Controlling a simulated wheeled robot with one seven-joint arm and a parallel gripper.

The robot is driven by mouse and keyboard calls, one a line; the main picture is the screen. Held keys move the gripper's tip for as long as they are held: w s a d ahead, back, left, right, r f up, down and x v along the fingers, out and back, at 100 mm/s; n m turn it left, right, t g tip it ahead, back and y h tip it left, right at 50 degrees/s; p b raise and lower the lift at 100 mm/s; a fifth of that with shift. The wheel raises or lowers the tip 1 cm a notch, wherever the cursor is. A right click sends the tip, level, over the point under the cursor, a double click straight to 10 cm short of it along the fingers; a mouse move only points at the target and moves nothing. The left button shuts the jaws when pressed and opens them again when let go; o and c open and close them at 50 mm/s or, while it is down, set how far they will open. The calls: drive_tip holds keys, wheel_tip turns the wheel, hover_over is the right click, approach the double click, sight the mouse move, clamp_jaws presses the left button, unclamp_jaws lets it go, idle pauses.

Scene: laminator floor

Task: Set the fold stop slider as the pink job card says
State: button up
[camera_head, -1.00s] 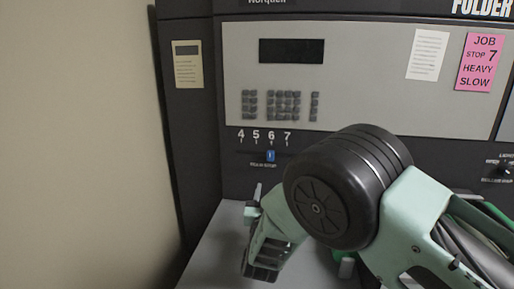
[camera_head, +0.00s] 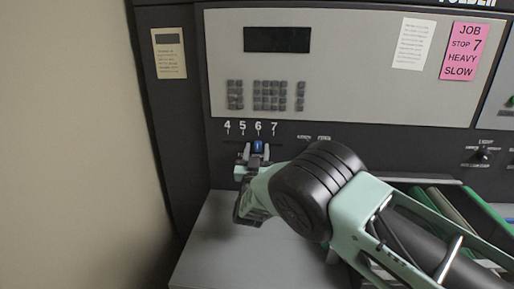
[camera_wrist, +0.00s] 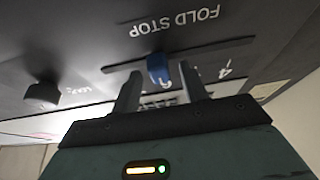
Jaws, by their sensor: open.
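The pink job card (camera_head: 464,51) at the upper right reads "JOB STOP 7 HEAVY SLOW". The blue fold stop slider (camera_head: 257,146) sits under the 6 of the printed scale 4 5 6 7 (camera_head: 250,127). In the wrist view, which is upside down, the blue slider (camera_wrist: 158,68) stands in a dark slot beside the "FOLD STOP" label (camera_wrist: 174,22). My gripper (camera_head: 254,154) is at the slider, just below the scale. In the wrist view its open fingers (camera_wrist: 158,86) are on either side of the slider, with gaps showing; whether they touch it I cannot tell.
A keypad (camera_head: 265,95) and dark display (camera_head: 277,39) are above the scale. A dark knob (camera_wrist: 42,92) is near the slot in the wrist view.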

sight(275, 141)
drive_tip(key=shift+w+r, duration=0.1)
drive_tip(key=shift+w, duration=0.2)
clamp_jaws()
drive_tip(key=shift+s+d+b, duration=0.1)
drive_tip(key=shift+d+b, duration=0.95)
drive_tip(key=shift+d, duration=1.75)
unclamp_jaws()
